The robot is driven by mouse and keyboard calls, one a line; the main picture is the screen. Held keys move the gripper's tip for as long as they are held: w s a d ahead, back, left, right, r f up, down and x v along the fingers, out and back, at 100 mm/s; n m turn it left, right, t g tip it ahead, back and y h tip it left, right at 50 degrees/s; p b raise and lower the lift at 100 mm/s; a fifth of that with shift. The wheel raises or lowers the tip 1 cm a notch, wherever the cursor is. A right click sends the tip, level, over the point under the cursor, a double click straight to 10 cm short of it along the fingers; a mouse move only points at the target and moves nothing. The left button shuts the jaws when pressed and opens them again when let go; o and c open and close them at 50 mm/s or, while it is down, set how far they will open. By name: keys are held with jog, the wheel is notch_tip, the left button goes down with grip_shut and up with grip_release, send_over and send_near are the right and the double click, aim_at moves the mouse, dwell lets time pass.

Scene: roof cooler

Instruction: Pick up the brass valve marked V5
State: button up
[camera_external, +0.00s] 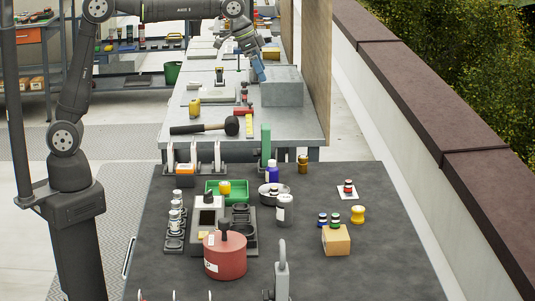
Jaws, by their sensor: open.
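Several brass or yellow pieces stand on the dark bench; no V5 mark is legible, so I cannot tell which is the valve. One gold, spool-shaped piece (358,214) stands at the right, behind a wooden block. A darker brass piece (303,164) stands at the far edge. A yellow piece (224,187) sits in a green tray (213,186). My gripper (261,75) hangs over the farther bench, beside a grey box, well away from all three pieces. It is open, with nothing visible in it.
A red canister (225,256) and a grey hooked fixture (282,272) stand at the front. A wooden block (336,240) carries small capped vials. The bench's right front is clear.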

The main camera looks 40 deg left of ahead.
jog(key=c, duration=1)
jog(key=m+g+h, duration=0.1)
jog(key=m+g, duration=0.1)
jog(key=m, duration=0.3)
send_near(303, 156)
jog(key=x, duration=0.4)
jog(key=shift+s+d+f, duration=0.1)
jog(key=shift+d+f, duration=0.1)
jog(key=shift+x, duration=2.95)
